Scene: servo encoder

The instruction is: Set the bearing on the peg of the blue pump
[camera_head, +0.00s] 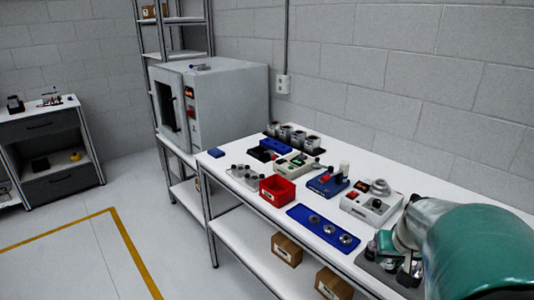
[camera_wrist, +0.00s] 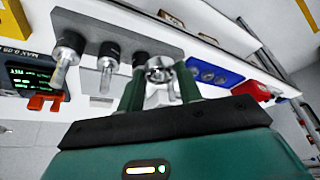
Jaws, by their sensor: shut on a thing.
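My gripper (camera_wrist: 160,66) is shut on a bearing (camera_wrist: 160,72), a shiny metal ring between the two green fingers in the wrist view. It is above the white table near a grey rack. In the head view my arm largely hides the gripper. The blue pump (camera_head: 323,187) stands mid-table in the head view, beyond the gripper and to its left. It has a blue base, a red part and a dark knob; its peg is too small to tell clearly. The gripper is well apart from the pump.
A blue tray (camera_head: 300,212) holds round metal parts, beside a red bin (camera_head: 277,190). A grey-white device (camera_head: 370,207) stands right of the pump. The grey rack (camera_wrist: 92,24) holds black-topped metal tools. Several other devices crowd the back; the front left corner is clear.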

